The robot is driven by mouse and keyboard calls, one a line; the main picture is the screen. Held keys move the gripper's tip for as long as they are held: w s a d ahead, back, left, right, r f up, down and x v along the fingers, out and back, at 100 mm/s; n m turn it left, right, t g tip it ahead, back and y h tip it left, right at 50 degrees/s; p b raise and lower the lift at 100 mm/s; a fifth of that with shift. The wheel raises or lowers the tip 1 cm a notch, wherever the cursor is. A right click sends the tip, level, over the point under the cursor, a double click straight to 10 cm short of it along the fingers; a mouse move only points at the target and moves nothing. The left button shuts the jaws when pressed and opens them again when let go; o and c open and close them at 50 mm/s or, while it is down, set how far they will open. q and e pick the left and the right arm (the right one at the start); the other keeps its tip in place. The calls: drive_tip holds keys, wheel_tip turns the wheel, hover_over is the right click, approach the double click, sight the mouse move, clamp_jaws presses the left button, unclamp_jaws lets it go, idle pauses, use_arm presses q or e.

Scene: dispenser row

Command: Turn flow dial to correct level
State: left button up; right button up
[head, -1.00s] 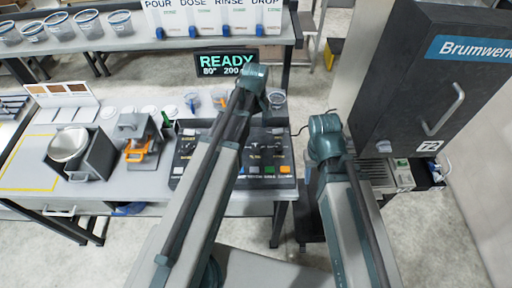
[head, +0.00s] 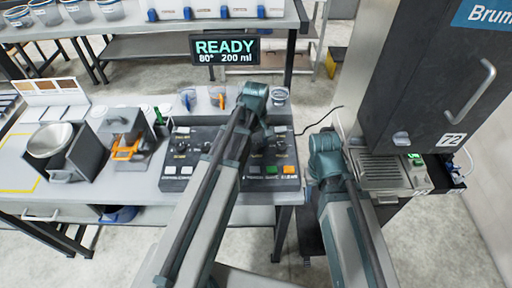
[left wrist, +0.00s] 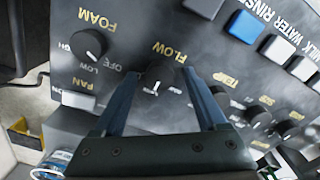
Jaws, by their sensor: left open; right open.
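The flow dial (left wrist: 160,80) is a dark round knob under the yellow word FLOW, which appears upside down in the left wrist view. Its white pointer mark faces the bottom of that view. My left gripper (left wrist: 162,78) is open, with one finger on each side of the dial; I cannot tell whether either finger touches it. The dark control panel (head: 185,132) lies on the table in the head view, partly covered by my left arm. The display (head: 224,48) behind it reads READY, 80° and 200 ml. My right gripper is not in view.
The foam dial (left wrist: 89,44) sits beside the flow dial. A blue button (left wrist: 246,26) and several small knobs are on the other side. A metal pot (head: 48,142) and an orange-handled device (head: 126,148) stand left of the panel. A dark Brumwerk machine (head: 425,80) stands at right.

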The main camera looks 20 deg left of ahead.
use_arm(q)
clamp_jaws()
idle(0.3)
drive_tip(key=m, duration=1.1)
drive_tip(key=shift+m, duration=0.4)
idle(0.6)
